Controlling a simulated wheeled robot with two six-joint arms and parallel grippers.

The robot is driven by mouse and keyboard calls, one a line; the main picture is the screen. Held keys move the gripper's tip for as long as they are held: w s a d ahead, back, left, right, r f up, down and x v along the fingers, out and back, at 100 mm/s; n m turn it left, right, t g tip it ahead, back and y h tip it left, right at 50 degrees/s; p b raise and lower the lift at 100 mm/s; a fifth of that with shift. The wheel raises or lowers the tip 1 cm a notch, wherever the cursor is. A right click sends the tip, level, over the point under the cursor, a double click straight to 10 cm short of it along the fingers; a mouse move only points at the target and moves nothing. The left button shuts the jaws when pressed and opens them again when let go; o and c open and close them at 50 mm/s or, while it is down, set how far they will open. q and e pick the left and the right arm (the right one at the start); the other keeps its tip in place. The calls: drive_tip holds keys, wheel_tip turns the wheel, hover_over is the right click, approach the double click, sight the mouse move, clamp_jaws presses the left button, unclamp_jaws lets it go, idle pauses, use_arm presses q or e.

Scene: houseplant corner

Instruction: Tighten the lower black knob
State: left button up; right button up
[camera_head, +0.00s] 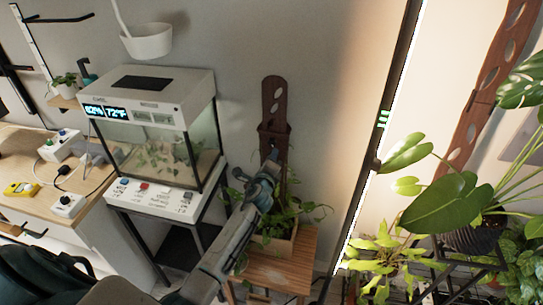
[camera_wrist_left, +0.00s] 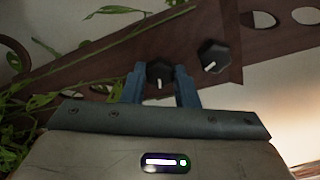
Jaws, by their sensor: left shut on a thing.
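In the left wrist view, a black knob (camera_wrist_left: 160,74) with a white mark sits between the two blue fingers of my left gripper (camera_wrist_left: 160,88), which is shut on it. This knob is the one nearer the leafy end of the brown slotted board (camera_wrist_left: 110,68), so it looks like the lower one. A second black knob (camera_wrist_left: 213,56) with a white mark is just right of the fingers, untouched. In the head view, my left gripper (camera_head: 270,170) is at the brown board (camera_head: 273,100) above the planter; the knobs are hidden there. My right gripper is out of view.
A wooden planter box (camera_head: 277,243) with trailing leaves stands on a small wooden stool (camera_head: 270,272) below the gripper. A glass terrarium (camera_head: 165,130) is to the left. Large potted plants (camera_head: 440,210) fill the right side. Vine leaves (camera_wrist_left: 112,10) hang near the left finger.

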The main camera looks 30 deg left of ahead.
use_arm(q)
drive_tip(key=shift+f+m+p, duration=0.15)
drive_tip(key=shift+m+p, duration=0.7)
drive_tip(key=shift+m, duration=3.25)
drive_tip(key=shift+y, duration=0.3)
drive_tip(key=o, duration=1)
drive_tip(key=shift+s, duration=0.1)
drive_tip(key=v, duration=1)
drive_tip(key=shift+s, duration=0.35)
